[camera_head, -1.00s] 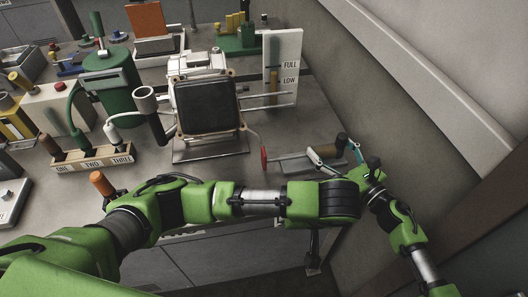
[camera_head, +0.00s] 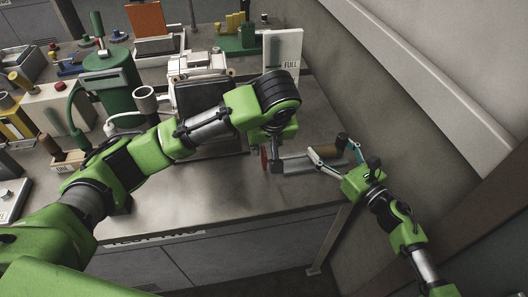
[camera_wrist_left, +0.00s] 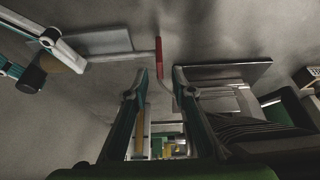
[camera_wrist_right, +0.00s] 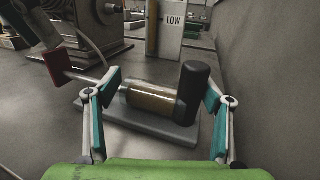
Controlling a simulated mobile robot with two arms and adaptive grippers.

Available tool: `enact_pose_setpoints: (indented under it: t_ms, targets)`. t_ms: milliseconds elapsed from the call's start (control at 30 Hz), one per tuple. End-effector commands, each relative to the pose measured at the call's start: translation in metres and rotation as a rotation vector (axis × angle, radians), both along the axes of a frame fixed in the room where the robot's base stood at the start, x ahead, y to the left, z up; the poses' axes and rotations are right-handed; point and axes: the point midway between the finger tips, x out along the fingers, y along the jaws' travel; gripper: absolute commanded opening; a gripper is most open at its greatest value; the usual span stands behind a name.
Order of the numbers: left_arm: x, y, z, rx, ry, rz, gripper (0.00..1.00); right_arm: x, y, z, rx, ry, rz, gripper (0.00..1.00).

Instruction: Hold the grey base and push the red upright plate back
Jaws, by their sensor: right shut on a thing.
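The grey base (camera_head: 298,167) lies on the table's right end and carries a brass cylinder (camera_wrist_right: 150,99) and a dark post (camera_wrist_right: 193,85). The red upright plate (camera_head: 264,157) stands at the end of a thin rod on its left; it also shows in the right wrist view (camera_wrist_right: 57,67). My right gripper (camera_head: 335,153) is shut on the base assembly, its fingers either side of the cylinder and post. My left gripper (camera_wrist_left: 161,75) is open and empty close to the plate, which shows between and beyond its fingertips (camera_wrist_left: 159,50). Contact cannot be told.
A white FULL/LOW gauge panel (camera_head: 284,50) and a dark framed panel (camera_head: 190,97) stand behind. A wall (camera_head: 350,90) rises close on the right. The table front (camera_head: 190,205) is clear.

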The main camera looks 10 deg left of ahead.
Motion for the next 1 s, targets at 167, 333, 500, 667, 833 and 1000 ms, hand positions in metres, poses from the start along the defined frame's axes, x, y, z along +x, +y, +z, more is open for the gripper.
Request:
enact_pose_setpoints:
  t_ms: [167, 333, 500, 667, 833, 1000]
  targets:
    - [0.011, 0.006, -0.029, 0.002, 0.001, 0.002, 0.24, -0.001, 0.0, -0.004, -0.005, 0.004, 0.0, 0.4]
    - [0.016, 0.007, -0.043, 0.002, 0.0, 0.001, 0.24, -0.001, 0.0, -0.004, -0.005, 0.005, 0.0, 0.4]
    - [0.018, 0.007, -0.046, 0.001, -0.001, -0.001, 0.24, -0.001, 0.0, -0.004, -0.005, 0.005, 0.0, 0.4]
    - [0.018, 0.007, -0.046, 0.001, -0.001, -0.001, 0.24, -0.001, 0.0, -0.004, -0.005, 0.005, 0.0, 0.4]
    - [0.018, 0.007, -0.046, 0.0, -0.001, 0.0, 0.0, -0.001, 0.0, -0.004, -0.005, 0.005, 0.0, 0.4]
    - [0.018, 0.005, -0.046, 0.0, 0.0, -0.001, 0.0, -0.001, 0.0, -0.004, -0.005, 0.005, 0.0, 0.4]
